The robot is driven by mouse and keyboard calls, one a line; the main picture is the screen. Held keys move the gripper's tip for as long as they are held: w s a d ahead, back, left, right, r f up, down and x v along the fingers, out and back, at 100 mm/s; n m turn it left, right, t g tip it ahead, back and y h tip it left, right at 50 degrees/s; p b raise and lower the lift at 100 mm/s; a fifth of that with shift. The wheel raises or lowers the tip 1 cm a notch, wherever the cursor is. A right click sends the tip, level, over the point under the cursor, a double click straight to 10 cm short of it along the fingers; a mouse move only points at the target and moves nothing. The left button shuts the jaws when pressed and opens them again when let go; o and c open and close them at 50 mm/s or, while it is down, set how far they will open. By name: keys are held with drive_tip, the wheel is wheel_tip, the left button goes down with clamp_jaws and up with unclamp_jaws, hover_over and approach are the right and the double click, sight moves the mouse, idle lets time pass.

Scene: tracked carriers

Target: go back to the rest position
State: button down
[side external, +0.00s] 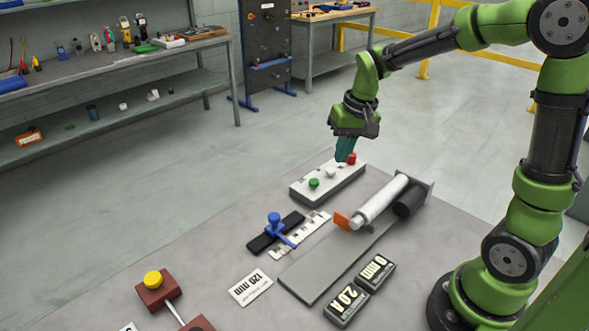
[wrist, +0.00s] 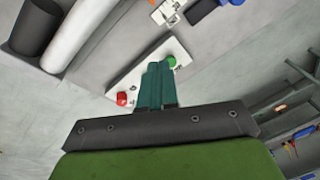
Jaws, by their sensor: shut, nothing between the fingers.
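My gripper (side external: 346,150) is shut and empty. In the side external view its teal fingers point down over the far end of a white button box (side external: 328,187), close to a red button (side external: 351,158). A white button (side external: 331,172) and a green button (side external: 314,184) sit further along the box. In the wrist view the shut fingers (wrist: 158,75) lie across the box, between the red button (wrist: 122,98) and the green button (wrist: 171,61). The white button is mostly hidden there. I cannot tell whether the fingertips touch the box.
A grey plate fixture with a white roller (side external: 380,202) and a dark roller (side external: 409,201) stands right of the box. A blue-handled slider (side external: 274,224), two displays (side external: 376,272) and a yellow-topped red-brown block (side external: 154,281) lie nearer. Air above the table is open.

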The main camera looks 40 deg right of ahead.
drive_tip(key=s+a+r+n+t+y, duration=0.1)
drive_tip(key=s+a+r+t, duration=0.4)
drive_tip(key=s, duration=0.8)
drive_tip(key=a+r, duration=0.3)
drive_tip(key=shift+s+a+r+n, duration=0.15)
drive_tip(key=shift+s+a+n, duration=0.05)
drive_tip(key=shift+s+n, duration=0.2)
drive_tip(key=c, duration=1.8)
unclamp_jaws()
drive_tip(key=shift+w, duration=0.1)
drive_tip(key=shift+c, duration=0.2)
